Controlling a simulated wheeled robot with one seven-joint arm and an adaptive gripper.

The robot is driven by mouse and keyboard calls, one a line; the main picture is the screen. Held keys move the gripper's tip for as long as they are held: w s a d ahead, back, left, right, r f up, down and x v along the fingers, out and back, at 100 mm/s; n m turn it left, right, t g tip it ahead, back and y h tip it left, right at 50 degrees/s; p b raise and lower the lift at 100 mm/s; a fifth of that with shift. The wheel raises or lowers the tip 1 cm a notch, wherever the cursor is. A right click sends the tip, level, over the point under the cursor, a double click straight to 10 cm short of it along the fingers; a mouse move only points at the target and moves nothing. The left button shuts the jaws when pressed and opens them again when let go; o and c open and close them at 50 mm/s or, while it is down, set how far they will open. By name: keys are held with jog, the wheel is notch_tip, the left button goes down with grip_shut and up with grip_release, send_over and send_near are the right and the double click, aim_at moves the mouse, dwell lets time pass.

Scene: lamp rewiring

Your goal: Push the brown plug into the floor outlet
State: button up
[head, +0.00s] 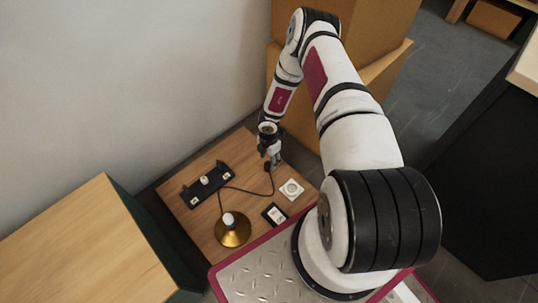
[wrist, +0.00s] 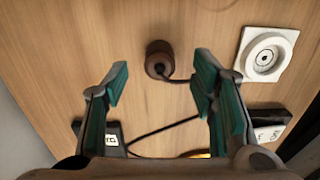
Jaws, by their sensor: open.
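The brown plug (wrist: 158,58) sits on the wooden board in the wrist view, with its dark cord running from its lower right side. The white square floor outlet (wrist: 266,53) with a round socket lies to the right of the plug; it also shows in the head view (head: 291,189). My gripper (wrist: 160,85) is open and empty, its teal-padded fingers spread to either side below the plug in the picture. In the head view my gripper (head: 272,163) points down over the board, and the plug is mostly hidden there near the fingers.
The wooden board (head: 178,200) also carries a black lamp holder bar (head: 208,187), a brass lamp base (head: 233,236) and a small black-and-white switch box (head: 274,215). A dark cord runs across it. A wooden-topped cabinet (head: 80,240) stands at left; cardboard boxes (head: 380,25) stand behind my arm.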

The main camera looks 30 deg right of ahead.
aim_at(269, 163)
jog(key=shift+f+b, duration=0.8)
jog(key=shift+f, duration=1.45)
jog(key=c, duration=1.2)
jog(key=shift+r, duration=0.15)
jog(key=shift+r+p, duration=2.2)
jog(key=shift+r, duration=0.4)
jog(key=s+p, duration=0.2)
jog(key=p, duration=0.1)
jog(key=shift+s+d+r+p, duration=0.1)
jog(key=shift+s+d+p, duration=0.2)
jog(key=shift+s, duration=0.1)
jog(key=shift+s+p, duration=0.15)
jog(key=shift+p, duration=0.4)
jog(key=shift+s+d+p, duration=0.1)
jog(key=shift+s+p, duration=0.2)
jog(key=shift+p, duration=0.6)
